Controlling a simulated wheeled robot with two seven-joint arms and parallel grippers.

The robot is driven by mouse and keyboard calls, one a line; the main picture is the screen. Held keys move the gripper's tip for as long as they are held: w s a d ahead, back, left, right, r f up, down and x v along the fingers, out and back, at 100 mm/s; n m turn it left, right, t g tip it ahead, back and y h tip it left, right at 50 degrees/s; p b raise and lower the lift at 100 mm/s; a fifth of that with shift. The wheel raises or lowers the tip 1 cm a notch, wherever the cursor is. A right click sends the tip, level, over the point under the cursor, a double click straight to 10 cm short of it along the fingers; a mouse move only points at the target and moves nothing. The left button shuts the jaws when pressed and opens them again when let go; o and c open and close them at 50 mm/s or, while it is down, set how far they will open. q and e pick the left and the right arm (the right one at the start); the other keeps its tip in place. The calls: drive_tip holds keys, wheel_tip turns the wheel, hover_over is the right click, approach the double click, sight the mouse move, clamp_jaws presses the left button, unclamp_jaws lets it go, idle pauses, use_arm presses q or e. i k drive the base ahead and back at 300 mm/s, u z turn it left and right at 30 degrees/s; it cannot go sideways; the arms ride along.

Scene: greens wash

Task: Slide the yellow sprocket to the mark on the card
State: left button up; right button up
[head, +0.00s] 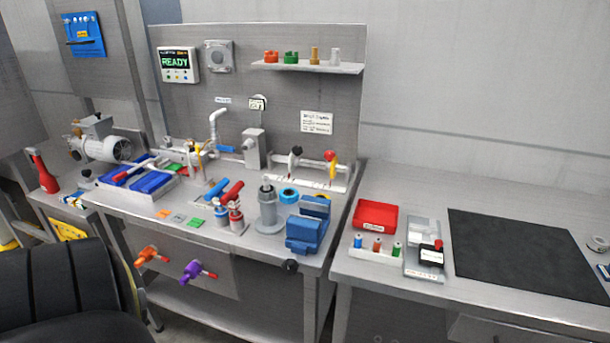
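I cannot make out a yellow sprocket in the head view. A white card with small print (316,122) is fixed to the grey back panel, and I cannot read a mark on it. Below it, a yellow-handled lever with a red knob (332,168) stands beside a black-knobbed lever (295,158) on a white slotted plate. A small round dial or tag (257,103) is on the panel left of the card. Neither of my grippers is in view.
A blue vise (307,232) stands at the bench's front right. A grey cylinder (268,208) is beside it. A motor (101,143) and blue trays (150,181) are at left. The right table holds a red bin (375,216) and a clear black mat (525,255).

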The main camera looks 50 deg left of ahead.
sight(329, 166)
drive_tip(key=k, duration=0.25)
drive_tip(key=u, duration=1.1)
